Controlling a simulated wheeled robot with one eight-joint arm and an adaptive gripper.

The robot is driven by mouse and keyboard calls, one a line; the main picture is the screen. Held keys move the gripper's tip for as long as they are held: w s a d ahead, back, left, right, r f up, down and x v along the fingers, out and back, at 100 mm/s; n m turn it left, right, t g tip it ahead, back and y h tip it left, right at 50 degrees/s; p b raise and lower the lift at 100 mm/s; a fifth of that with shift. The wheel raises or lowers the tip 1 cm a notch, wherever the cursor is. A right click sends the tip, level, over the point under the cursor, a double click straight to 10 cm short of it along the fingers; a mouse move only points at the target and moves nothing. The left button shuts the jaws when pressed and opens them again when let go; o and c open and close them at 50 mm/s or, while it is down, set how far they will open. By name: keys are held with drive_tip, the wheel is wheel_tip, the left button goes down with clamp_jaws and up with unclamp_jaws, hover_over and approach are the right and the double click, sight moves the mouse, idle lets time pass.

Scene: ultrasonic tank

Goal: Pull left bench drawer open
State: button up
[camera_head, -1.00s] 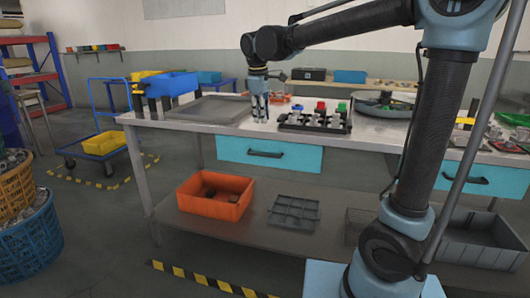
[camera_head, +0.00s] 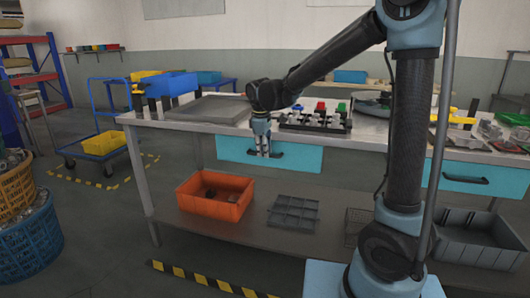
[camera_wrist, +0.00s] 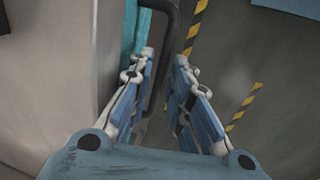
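The left bench drawer (camera_head: 303,157) has a light-blue front, which looks shut under the bench top. Its dark bar handle (camera_head: 280,155) is partly hidden by my gripper (camera_head: 263,154), which points down in front of it. In the wrist view the two fingers of my gripper (camera_wrist: 164,58) are apart. The black handle (camera_wrist: 172,35) runs between or just beyond the fingertips, with the blue drawer edge (camera_wrist: 129,28) to its left. I cannot tell whether a finger touches the handle.
The bench top (camera_head: 372,129) carries a grey tray (camera_head: 210,108) and a rack of parts (camera_head: 315,121). An orange bin (camera_head: 213,197) and a grey divided tray (camera_head: 293,212) lie on the lower shelf. A second blue drawer (camera_head: 467,178) is at the right.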

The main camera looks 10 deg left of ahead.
drive_tip(key=shift+f, duration=0.3)
clamp_jaws()
